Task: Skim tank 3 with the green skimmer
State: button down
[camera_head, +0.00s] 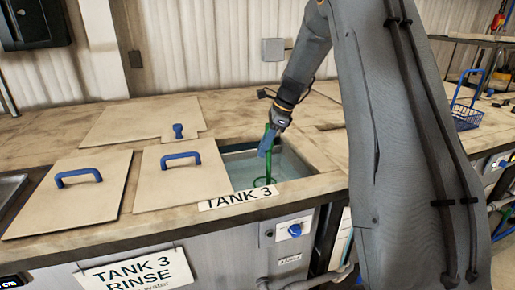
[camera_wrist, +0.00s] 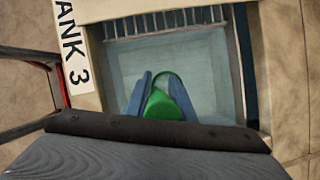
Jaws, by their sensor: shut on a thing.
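Tank 3 (camera_head: 292,163) is an open rectangular well in the bench, with pale water or liquid inside. It also fills the middle of the wrist view (camera_wrist: 131,62). The green skimmer (camera_head: 265,182) hangs down steeply over the tank, its ring end low at the tank's front part. Whether the ring is under the surface I cannot tell. My gripper (camera_head: 267,146) is over the tank, its blue fingers shut on the green handle. In the wrist view my gripper (camera_wrist: 161,98) has a finger on each side of the green skimmer (camera_wrist: 163,106).
A "TANK 3" label (camera_head: 238,198) lies on the front rim. Lids with blue handles (camera_head: 185,178) (camera_head: 80,195) lie left of the opening, another (camera_head: 140,118) behind them. A blue wire basket (camera_head: 467,112) stands at the right. A rack of bars (camera_wrist: 165,22) lines one tank edge.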

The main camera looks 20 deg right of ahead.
jog(key=shift+d, duration=3.2)
jog(key=s+a, duration=0.3)
jog(key=a, duration=0.4)
jog(key=s+a, duration=0.3)
jog(key=a, duration=0.5)
jog(key=shift+s, duration=0.2)
notch_tip(320, 180, up, 15)
